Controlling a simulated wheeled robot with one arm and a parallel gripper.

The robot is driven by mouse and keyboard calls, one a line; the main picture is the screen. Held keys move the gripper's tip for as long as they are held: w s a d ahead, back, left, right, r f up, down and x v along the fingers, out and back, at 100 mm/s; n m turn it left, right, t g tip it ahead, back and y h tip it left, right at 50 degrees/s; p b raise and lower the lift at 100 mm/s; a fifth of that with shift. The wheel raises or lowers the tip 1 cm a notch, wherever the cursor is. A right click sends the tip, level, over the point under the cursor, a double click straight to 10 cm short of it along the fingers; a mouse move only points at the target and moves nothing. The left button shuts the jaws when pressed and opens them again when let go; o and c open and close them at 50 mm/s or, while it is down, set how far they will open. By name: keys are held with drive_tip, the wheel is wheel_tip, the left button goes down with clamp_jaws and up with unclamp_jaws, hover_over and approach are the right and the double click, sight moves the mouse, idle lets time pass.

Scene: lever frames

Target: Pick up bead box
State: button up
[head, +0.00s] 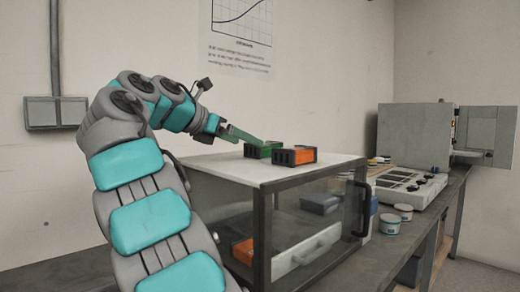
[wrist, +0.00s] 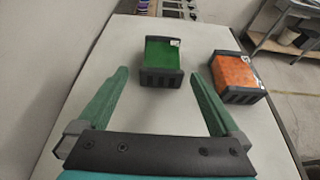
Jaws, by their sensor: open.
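Two small boxes with dark slotted ends sit on the white top of a glass-fronted cabinet. One is a green box (wrist: 163,59), also in the head view (head: 257,152). The other is an orange box (wrist: 236,72), also in the head view (head: 305,155). I cannot tell which is the bead box. My gripper (wrist: 165,75) has its two green fingers spread wide and empty. In the wrist view the green box lies ahead between the finger lines, and the orange box lies right of the right finger. In the head view my gripper (head: 250,138) partly overlaps the green box.
The cabinet (head: 228,170) has a dark frame and door handle, with a dark box and an orange item inside. The cabinet top around the boxes is clear.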

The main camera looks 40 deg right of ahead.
sight(267, 142)
drive_tip(key=shift+x, duration=1.1)
drive_tip(key=x, duration=0.5)
drive_tip(key=shift+s+d+r, duration=0.1)
drive_tip(key=shift+s+r, duration=0.05)
drive_tip(key=c, duration=1.4)
drive_tip(key=shift+r, duration=0.15)
drive_tip(key=shift+r, duration=0.8)
drive_tip(key=shift+w+r, duration=0.2)
drive_tip(key=shift+r, duration=0.4)
drive_tip(key=shift+s+r, duration=0.2)
drive_tip(key=shift+r, duration=0.1)
